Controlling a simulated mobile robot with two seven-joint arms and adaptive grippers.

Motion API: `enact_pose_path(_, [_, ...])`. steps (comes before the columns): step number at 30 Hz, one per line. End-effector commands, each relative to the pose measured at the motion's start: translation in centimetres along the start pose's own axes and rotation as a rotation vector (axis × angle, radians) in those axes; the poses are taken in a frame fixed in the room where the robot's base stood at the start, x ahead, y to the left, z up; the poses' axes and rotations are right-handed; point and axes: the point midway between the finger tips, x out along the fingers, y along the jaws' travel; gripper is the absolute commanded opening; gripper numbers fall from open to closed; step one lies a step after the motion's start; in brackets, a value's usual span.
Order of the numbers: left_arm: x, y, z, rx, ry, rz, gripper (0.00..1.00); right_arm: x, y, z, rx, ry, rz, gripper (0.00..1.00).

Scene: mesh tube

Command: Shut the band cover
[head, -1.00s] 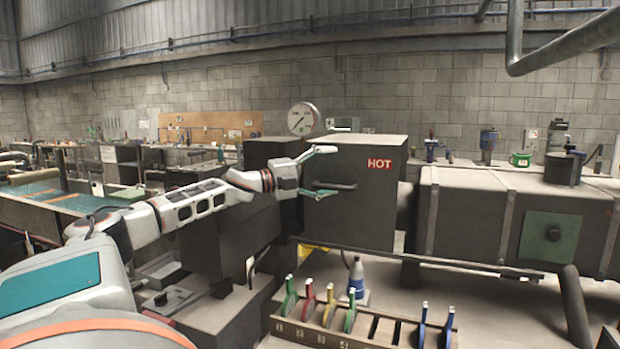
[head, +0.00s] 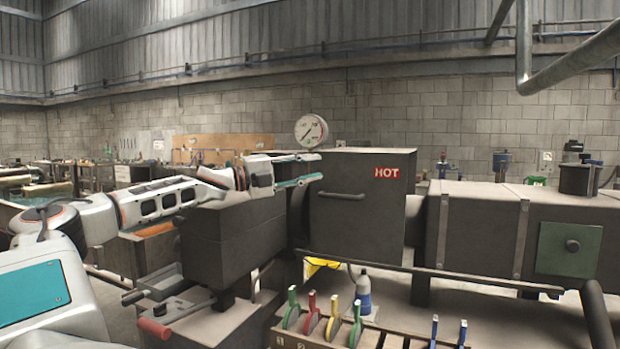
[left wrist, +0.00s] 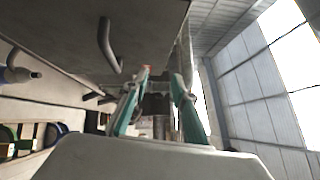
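The band cover appears to be the dark box-shaped housing (head: 365,225) with a red HOT label (head: 388,173) and a bar handle (head: 342,196) on its front. I cannot tell whether it is fully closed. My left gripper (head: 320,167) is at the cover's upper left edge, above and left of the handle, with its green fingers apart and nothing between them. The left wrist view shows the open fingers (left wrist: 156,88) beside the cover's dark face (left wrist: 75,35), with a handle (left wrist: 109,46) to their upper left. Contact with the cover is unclear. My right gripper is not visible.
A dark block (head: 232,240) stands below my left forearm. A rack (head: 395,338) with several coloured tags stands in front. A rail (head: 440,273) runs below the cover, and a long dark barrel housing (head: 480,225) extends right. A gauge (head: 311,131) stands behind.

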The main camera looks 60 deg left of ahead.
Motion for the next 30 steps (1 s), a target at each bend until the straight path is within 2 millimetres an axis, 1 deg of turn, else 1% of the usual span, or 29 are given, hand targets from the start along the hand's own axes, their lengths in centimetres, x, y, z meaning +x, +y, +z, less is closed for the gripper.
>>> enact_pose_path(1, [-0.1,0.8,-0.1,-0.004,0.002,0.008,0.28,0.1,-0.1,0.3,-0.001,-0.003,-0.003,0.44])
enact_pose_path(5, [-0.6,1.2,-0.1,-0.008,0.003,0.012,0.28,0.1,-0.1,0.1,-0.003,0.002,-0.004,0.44])
enact_pose_path(19, [-0.7,1.3,-0.2,-0.009,0.004,0.013,0.28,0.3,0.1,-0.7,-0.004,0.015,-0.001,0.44])
enact_pose_path(30, [-0.6,1.6,-0.2,-0.010,0.005,0.016,0.28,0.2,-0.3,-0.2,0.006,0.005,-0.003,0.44])
